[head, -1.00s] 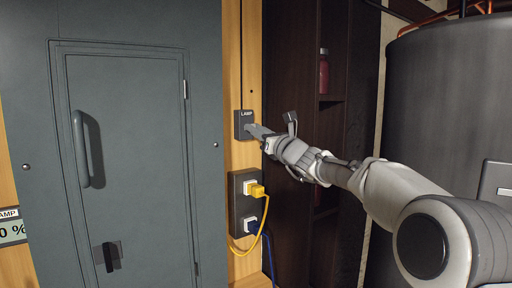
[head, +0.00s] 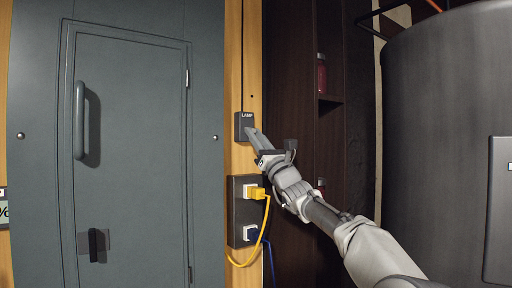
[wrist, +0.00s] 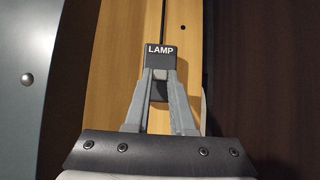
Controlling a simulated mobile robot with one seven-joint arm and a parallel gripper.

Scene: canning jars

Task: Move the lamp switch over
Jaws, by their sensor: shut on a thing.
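The lamp switch (head: 240,122) is a small dark box labelled LAMP on the wooden post, right of the grey cabinet. It shows in the wrist view (wrist: 161,56), upper middle, with a cable running up from it. My gripper (head: 250,131) reaches it from the lower right. In the wrist view, my gripper's two fingers (wrist: 160,76) converge at the lower front of the box and are shut on the switch.
Just below is a socket box (head: 235,222) with a yellow plug (head: 257,193) and a blue plug (head: 252,233), their cables hanging close to my arm. The grey cabinet (head: 130,55) stands left, dark shelving (head: 290,60) right, and a large dark tank (head: 450,110) further right.

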